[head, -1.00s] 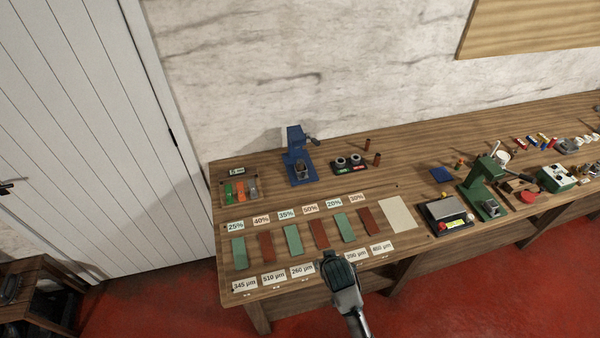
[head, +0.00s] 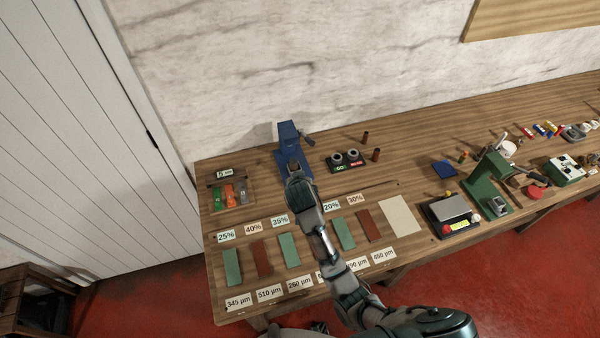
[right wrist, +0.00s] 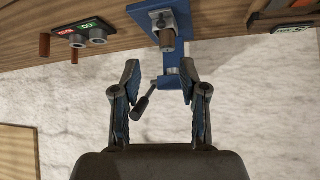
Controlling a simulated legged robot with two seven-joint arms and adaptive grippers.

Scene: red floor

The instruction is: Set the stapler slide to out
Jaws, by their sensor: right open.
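A blue upright bench device (head: 288,134) with a base plate and a dark-handled side lever stands near the wall. A similar green device (head: 486,181) stands farther right. I cannot tell which, if either, is the stapler, and no slide is clearly visible. My right gripper (head: 296,178) is over the front of the blue device and hides part of its base. In the right wrist view the gripper (right wrist: 161,92) is open and empty. The blue device (right wrist: 176,25) is ahead, with its lever handle (right wrist: 141,107) appearing between the fingers; contact is unclear. My left gripper is out of view.
Two round dark cups on a stand (head: 347,161) and brown cylinders (head: 376,155) stand right of the blue device. A tray of coloured pieces (head: 230,195) is on the left. Labelled strips (head: 290,248) line the front. A scale (head: 449,210) sits farther right.

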